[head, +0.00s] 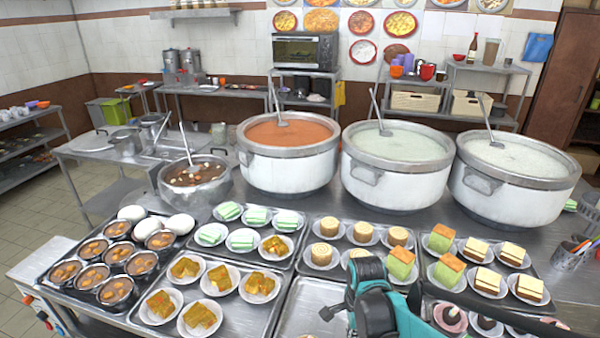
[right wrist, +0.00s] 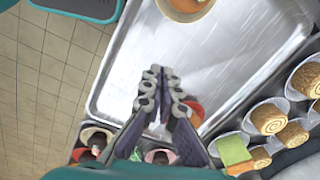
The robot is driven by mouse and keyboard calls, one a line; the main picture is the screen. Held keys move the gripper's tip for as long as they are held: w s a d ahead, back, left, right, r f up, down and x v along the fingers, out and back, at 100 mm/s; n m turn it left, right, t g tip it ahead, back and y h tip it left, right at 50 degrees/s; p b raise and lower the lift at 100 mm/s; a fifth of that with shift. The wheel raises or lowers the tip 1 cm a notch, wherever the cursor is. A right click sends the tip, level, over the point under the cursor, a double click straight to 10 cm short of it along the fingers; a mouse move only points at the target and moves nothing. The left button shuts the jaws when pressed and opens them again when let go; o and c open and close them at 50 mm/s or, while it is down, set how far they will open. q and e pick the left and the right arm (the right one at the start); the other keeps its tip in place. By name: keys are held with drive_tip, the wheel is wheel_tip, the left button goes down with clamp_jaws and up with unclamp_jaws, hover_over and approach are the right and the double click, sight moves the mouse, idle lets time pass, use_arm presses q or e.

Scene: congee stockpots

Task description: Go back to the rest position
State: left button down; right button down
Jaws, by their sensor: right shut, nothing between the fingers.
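My right gripper (right wrist: 157,78) is shut and empty in the right wrist view, its fingers over a mostly bare metal tray (right wrist: 235,45). In the head view my teal right arm comes in at the bottom centre, over the front trays; I cannot clearly make out its fingertips there. My left gripper is not in view. Three large stockpots stand at the back of the counter: one with orange congee (head: 290,135), one with pale green congee (head: 398,145) and one with whitish congee (head: 515,160). Each has a ladle in it.
A smaller pot of brown stew (head: 195,175) stands left of the stockpots. Trays of brown bowls (head: 67,270), green-white cakes (head: 243,240), roll cakes (head: 325,252) and layered cakes (head: 490,280) crowd the counter front. A utensil holder (head: 568,257) stands at the right.

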drive_tip(key=s+d+r+n+t, duration=0.2)
drive_tip(key=s+r+n+t, duration=0.1)
drive_tip(key=n, duration=0.5)
drive_tip(key=s+d+r+n+t+b, duration=0.1)
drive_tip(key=s+r+n+t, duration=0.2)
drive_tip(key=s+r+n, duration=0.2)
drive_tip(key=s+n, duration=0.3)
drive_tip(key=n, duration=0.1)
drive_tip(key=shift+d+t, duration=0.3)
drive_tip(key=shift+d, duration=0.05)
